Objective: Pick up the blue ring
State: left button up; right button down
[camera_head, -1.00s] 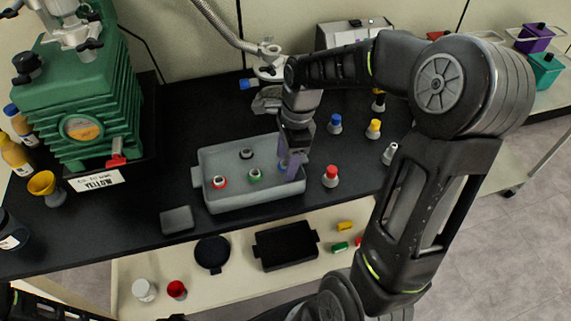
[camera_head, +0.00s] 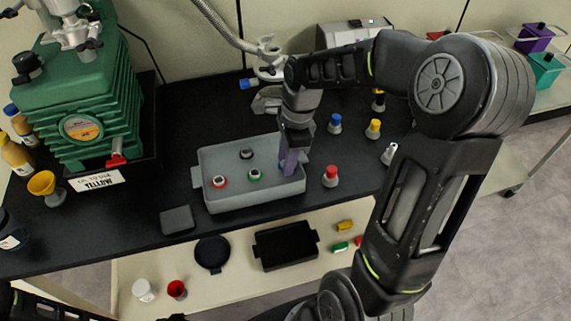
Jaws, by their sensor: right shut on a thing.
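My right gripper (camera_head: 289,163) reaches down from above into the right part of the grey tray (camera_head: 255,201). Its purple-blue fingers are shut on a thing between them. The blue ring is mostly hidden by the fingers, and its outline cannot be made out apart from them. My left gripper does not show; only part of that arm is at the lower left.
A red-capped bottle (camera_head: 330,177) stands close right of the tray. Blue-capped (camera_head: 335,124) and yellow-capped (camera_head: 373,129) bottles stand behind it. A grey square block (camera_head: 177,220) lies at the front of the black bench.

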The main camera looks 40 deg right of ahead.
jog(key=shift+r, duration=0.1)
notch_tip(320, 180, up, 10)
dwell(0.7)
dwell(0.5)
